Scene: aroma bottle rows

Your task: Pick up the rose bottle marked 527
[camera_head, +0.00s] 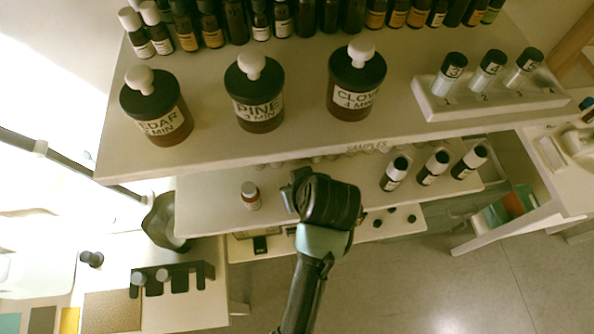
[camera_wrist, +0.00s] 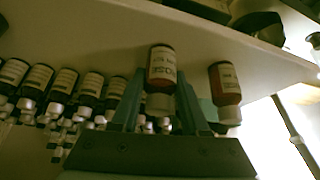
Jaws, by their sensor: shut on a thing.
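In the wrist view a small bottle (camera_wrist: 162,68) with a dark red body, a pale label and a whitish cap sits between the fingers of my gripper (camera_wrist: 160,88). The gripper is shut on it. The label appears upside down and seems to read ROSE; I cannot read its number. In the head view my gripper (camera_head: 293,190) is over the shelf below the top one, and my wrist hides the held bottle. A second reddish bottle (camera_wrist: 226,88) stands apart, right of the gripper in the wrist view; a white-capped reddish bottle (camera_head: 250,196) stands left of it in the head view.
The top shelf (camera_head: 300,142) overhangs at the back, with large jars such as PINE (camera_head: 255,100) and a white rack (camera_head: 490,100). Several dark bottles (camera_head: 435,167) stand right on the lower shelf. A black rack (camera_head: 175,278) is at lower left.

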